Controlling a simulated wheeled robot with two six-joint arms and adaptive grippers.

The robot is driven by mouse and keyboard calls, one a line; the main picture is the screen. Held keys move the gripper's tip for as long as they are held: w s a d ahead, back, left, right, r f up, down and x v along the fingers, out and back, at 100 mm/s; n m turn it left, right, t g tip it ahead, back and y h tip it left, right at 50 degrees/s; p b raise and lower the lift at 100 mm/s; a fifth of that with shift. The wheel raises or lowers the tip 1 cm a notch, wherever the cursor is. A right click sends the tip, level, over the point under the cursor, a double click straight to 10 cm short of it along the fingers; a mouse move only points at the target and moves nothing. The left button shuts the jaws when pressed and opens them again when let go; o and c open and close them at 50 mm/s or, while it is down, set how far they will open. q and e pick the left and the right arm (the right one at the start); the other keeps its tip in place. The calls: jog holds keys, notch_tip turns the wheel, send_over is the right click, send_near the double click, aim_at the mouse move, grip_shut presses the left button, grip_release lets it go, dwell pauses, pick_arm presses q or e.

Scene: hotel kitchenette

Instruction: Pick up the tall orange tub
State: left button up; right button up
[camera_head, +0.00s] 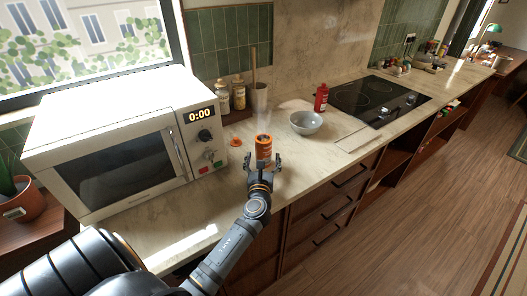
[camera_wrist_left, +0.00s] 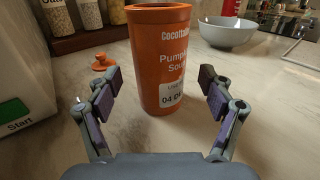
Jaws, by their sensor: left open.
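The tall orange tub (camera_head: 263,147) stands upright on the counter, right of the microwave, with faint steam above it in the head view. In the left wrist view the tub (camera_wrist_left: 158,62) reads "Pumpkin Soup" and stands just beyond and between my fingers. My left gripper (camera_head: 264,163) is open and empty, at the near side of the tub; its spread fingers also show in the left wrist view (camera_wrist_left: 160,85). I cannot tell whether a finger touches the tub. An orange lid (camera_wrist_left: 103,62) lies on the counter to the left of the tub. My right gripper is not in view.
A white microwave (camera_head: 125,140) stands close on the left. A grey bowl (camera_head: 305,122) and a red bottle (camera_head: 321,98) are to the right, before a black hob (camera_head: 375,97). Jars (camera_head: 239,94) and a utensil holder (camera_head: 259,97) stand behind.

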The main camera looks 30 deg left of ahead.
aim_at(264, 153)
pick_arm(q)
jog(key=x, duration=0.3)
jog(key=c, duration=1.7)
